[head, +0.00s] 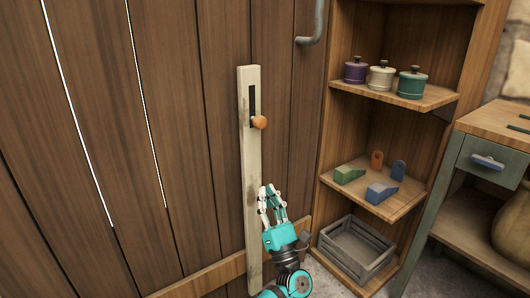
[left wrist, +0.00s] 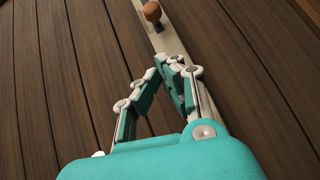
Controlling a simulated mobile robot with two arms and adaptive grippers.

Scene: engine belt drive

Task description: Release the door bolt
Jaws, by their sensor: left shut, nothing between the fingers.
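The wooden door (head: 170,130) of dark vertical planks fills the left and middle of the head view. A pale upright board (head: 252,190) on it has a dark slot, and an orange-brown round knob (head: 259,122) sits at the slot's lower end. The knob also shows at the top of the left wrist view (left wrist: 152,11). My left gripper (head: 271,190) is shut and empty, below the knob and apart from it, in front of the board's lower part. It shows large in the left wrist view (left wrist: 170,65). My right gripper is in neither view.
A corner shelf (head: 430,98) right of the door holds several lidded pots, with coloured wedge blocks (head: 381,192) lower down and a grey crate (head: 354,250) at the bottom. A grey door handle (head: 313,25) is above right. A workbench (head: 500,125) stands at far right.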

